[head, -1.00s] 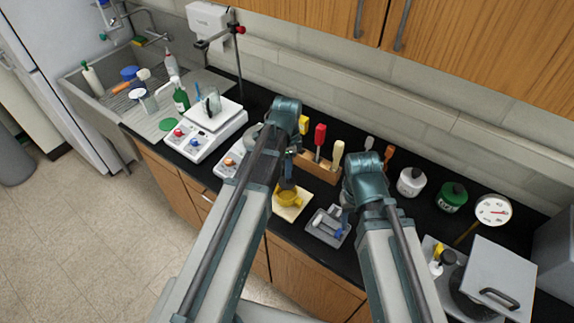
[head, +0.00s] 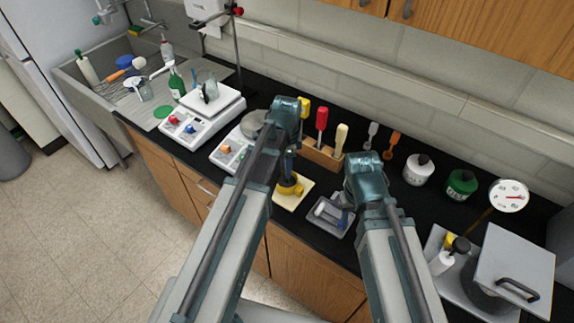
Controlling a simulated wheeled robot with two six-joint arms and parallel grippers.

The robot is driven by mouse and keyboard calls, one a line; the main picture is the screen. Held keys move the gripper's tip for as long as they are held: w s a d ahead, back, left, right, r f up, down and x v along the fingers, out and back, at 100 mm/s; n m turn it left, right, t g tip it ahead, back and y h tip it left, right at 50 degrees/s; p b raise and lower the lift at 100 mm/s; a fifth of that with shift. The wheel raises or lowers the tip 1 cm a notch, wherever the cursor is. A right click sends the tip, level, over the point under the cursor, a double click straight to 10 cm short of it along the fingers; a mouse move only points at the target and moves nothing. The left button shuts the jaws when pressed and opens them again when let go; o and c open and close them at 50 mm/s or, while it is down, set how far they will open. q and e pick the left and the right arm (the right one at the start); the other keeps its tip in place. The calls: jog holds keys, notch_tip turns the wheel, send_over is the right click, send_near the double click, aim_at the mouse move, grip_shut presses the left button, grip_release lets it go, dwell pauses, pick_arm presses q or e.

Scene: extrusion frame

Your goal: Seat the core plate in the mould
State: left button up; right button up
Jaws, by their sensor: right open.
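A yellow round piece (head: 291,187) stands on a cream square board (head: 284,203) at the counter's front edge. My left gripper (head: 289,172) points down just above or at the yellow piece; its fingers are too small and dark to read. A grey tray (head: 327,228) lies to the right of the board, with a white cylinder (head: 326,210) and grey parts in it. My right gripper (head: 347,203) is open at the tray's right side, mostly hidden by its own arm. I cannot tell which of these pieces are the core plate and the mould.
A wooden rack (head: 322,155) with several coloured-handled tools stands behind. Scales (head: 204,120) and a sink (head: 95,60) are at left. White (head: 418,170) and green (head: 461,185) jars, a dial gauge (head: 508,195) and a lidded pot (head: 514,268) are at right.

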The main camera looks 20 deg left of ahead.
pick_arm(q)
jog(key=o, duration=0.5)
jog(key=shift+r, duration=0.1)
notch_tip(320, 180, up, 7)
jog(key=p, duration=0.7)
dwell(0.5)
